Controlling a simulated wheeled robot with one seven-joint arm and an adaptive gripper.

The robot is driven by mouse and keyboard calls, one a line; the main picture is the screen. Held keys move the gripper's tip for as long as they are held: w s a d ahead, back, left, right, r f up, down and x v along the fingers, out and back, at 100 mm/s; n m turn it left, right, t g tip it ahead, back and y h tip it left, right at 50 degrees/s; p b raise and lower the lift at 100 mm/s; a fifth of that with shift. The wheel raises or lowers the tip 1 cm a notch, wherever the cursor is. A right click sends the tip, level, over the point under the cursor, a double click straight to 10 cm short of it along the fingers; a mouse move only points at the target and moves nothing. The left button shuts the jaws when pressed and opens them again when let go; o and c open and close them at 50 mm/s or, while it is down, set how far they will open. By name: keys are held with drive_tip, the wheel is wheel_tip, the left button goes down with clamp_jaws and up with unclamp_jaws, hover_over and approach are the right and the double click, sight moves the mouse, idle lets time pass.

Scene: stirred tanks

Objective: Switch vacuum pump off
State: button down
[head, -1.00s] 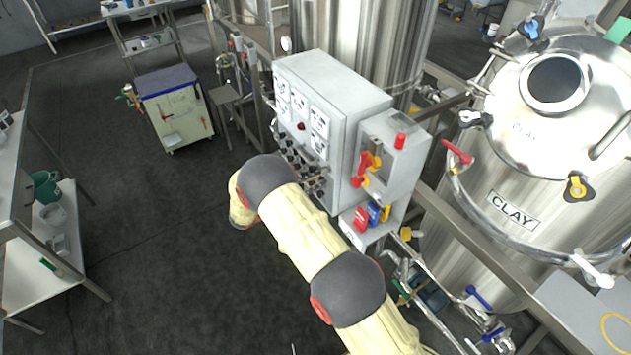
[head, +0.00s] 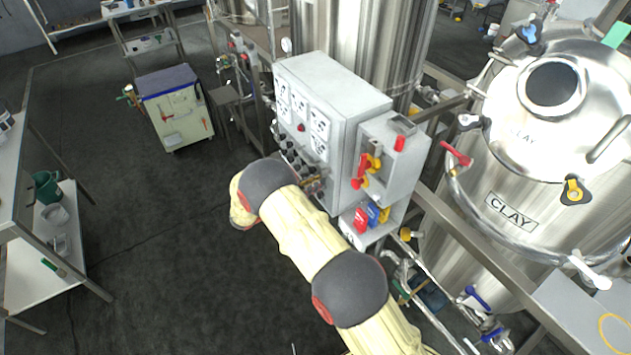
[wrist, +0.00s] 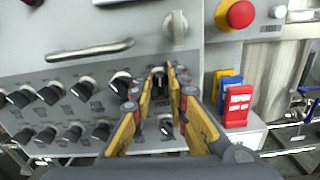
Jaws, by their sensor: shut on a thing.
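A grey control cabinet (head: 345,115) with rows of black rotary knobs stands ahead of me; the panel also fills much of the wrist view (wrist: 60,70). My gripper (wrist: 161,82) is at the upper knob row in the wrist view, its yellow and grey fingers pointing at the panel. It is shut on a black rotary knob (wrist: 159,78), with one finger on each side. The label by this knob is mostly hidden by the fingers. A neighbouring black knob (wrist: 120,83) sits just left of the fingers, and a lower knob (wrist: 166,127) shows between them. In the head view my arm hides most of the gripper.
A red mushroom button (wrist: 240,14) and a grey switch (wrist: 175,27) sit above the fingers. Red, blue and yellow tags (wrist: 237,106) hang to the right. A metal handle (wrist: 89,50) projects at upper left. The CLAY tank (head: 512,209) stands right.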

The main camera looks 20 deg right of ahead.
drive_tip(key=n+p, duration=0.1)
drive_tip(key=n, duration=0.5)
drive_tip(key=shift+w+a+n, duration=0.1)
drive_tip(key=shift+w+n, duration=0.05)
drive_tip(key=shift+n, duration=0.25)
idle(0.4)
drive_tip(key=c, duration=2)
unclamp_jaws()
drive_tip(key=shift+o, duration=0.2)
drive_tip(key=shift+a, duration=0.1)
drive_tip(key=v, duration=1.2)
